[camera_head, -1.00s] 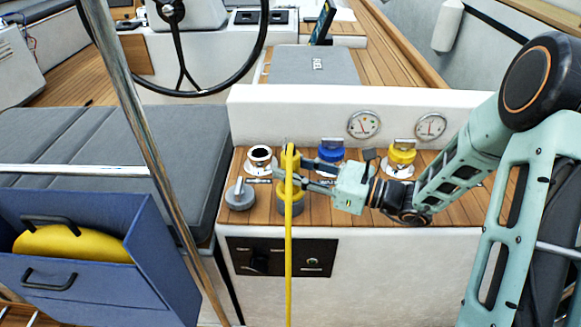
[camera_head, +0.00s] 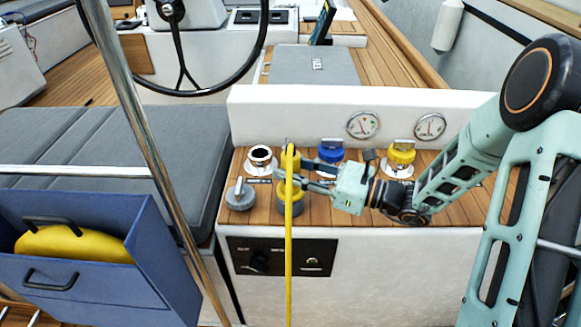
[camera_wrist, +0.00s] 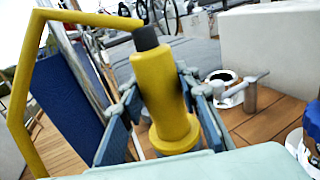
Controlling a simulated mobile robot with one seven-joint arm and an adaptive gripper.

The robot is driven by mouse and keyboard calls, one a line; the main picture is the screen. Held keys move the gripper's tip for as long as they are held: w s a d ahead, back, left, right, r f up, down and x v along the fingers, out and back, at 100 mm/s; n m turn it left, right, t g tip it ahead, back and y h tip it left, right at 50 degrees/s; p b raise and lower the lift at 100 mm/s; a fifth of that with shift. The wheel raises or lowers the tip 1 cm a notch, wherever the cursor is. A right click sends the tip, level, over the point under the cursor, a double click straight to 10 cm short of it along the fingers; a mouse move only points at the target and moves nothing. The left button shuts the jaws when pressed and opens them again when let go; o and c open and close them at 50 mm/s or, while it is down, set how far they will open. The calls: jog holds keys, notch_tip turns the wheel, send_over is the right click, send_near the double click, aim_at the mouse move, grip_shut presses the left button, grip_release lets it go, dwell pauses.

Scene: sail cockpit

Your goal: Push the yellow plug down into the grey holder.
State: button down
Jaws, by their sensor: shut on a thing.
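The yellow plug (camera_head: 290,160) is in my gripper (camera_head: 305,174), with its dark end up and a yellow cable (camera_head: 289,250) arching over and hanging down in front of the counter. In the wrist view the plug (camera_wrist: 160,85) stands between the two fingers (camera_wrist: 163,105), slightly tilted in the picture, with a wider yellow part at its lower end. The grey holder (camera_head: 291,209), with a yellow ring on top, sits on the wooden counter below the plug. The cable partly covers it. I cannot tell whether the plug's lower end touches it or is inside.
An open chrome deck fitting (camera_head: 260,158) and a grey handled cap (camera_head: 240,195) are to the left. A blue cap (camera_head: 331,149) and a yellow cap (camera_head: 402,153) stand to the right. A steel pole (camera_head: 130,90) crosses the left side. A white wall with gauges stands behind.

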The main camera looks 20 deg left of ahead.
jog(key=shift+f+b, duration=0.4)
jog(key=shift+f, duration=0.2)
jog(key=c, duration=1.7)
grip_release()
jog(key=shift+c, duration=0.2)
jog(key=shift+d, duration=0.1)
jog(key=s+d+p, duration=0.1)
jog(key=d, duration=0.9)
jog(key=shift+s+d+p, duration=0.35)
jog(key=shift+p, duration=0.05)
